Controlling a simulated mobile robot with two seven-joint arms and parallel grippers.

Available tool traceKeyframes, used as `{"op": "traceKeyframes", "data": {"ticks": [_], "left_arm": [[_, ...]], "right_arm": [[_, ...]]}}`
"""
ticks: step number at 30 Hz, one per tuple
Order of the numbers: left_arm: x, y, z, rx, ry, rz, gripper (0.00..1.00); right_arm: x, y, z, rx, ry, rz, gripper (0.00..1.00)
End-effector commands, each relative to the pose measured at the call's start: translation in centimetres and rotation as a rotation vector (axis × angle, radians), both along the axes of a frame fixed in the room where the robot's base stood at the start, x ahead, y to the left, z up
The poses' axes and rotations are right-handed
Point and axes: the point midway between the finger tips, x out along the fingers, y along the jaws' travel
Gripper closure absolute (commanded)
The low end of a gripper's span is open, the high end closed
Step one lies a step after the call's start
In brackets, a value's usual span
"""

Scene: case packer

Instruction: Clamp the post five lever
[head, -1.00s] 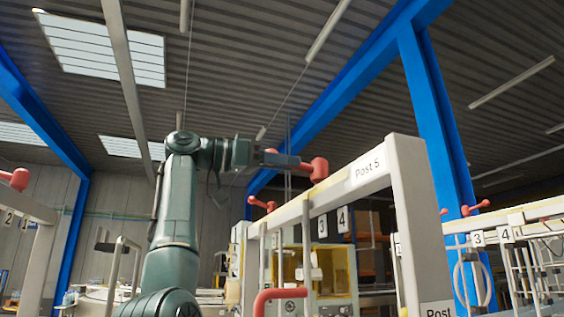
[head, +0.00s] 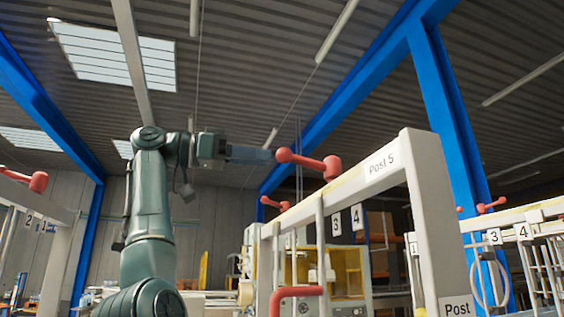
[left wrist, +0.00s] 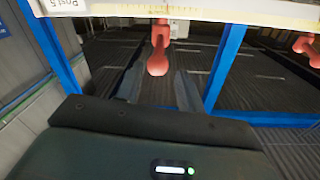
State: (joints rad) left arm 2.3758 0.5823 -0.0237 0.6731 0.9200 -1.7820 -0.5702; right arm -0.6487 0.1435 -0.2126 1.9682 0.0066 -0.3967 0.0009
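The Post 5 lever (head: 308,162) is a red handle with a round knob on top of the white post frame labelled Post 5 (head: 382,163). Its handle points left, towards my left gripper (head: 268,155). The fingertips are at or just short of the knob. In the left wrist view the lever (left wrist: 158,48) hangs down from the frame's edge, its knob ahead of the space between the two parted fingers of the left gripper (left wrist: 157,86). The gripper is open and empty. I cannot tell whether a finger touches the knob. My right gripper is not in view.
Another red lever (head: 273,204) sits further along the same frame, and a red handle (head: 297,292) is lower in front. Another white frame with a red lever (head: 38,181) stands left, and one (head: 530,222) right. Blue columns (head: 450,130) stand behind. Space above the frame is free.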

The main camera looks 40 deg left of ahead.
Motion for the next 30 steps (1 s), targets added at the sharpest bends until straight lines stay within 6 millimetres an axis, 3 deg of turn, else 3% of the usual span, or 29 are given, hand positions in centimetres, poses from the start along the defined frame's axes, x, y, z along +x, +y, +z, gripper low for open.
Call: {"op": "traceKeyframes", "data": {"ticks": [3,9,30], "left_arm": [[-2.1,1.3,0.0,-0.002,-0.001,0.001,0.62],[-3.9,2.4,0.0,0.000,0.001,0.000,0.62],[-4.2,2.6,0.0,0.001,0.001,-0.001,0.62]], "right_arm": [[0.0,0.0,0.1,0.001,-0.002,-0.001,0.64],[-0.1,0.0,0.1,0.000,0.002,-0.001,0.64],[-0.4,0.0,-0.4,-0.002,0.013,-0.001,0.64]]}}
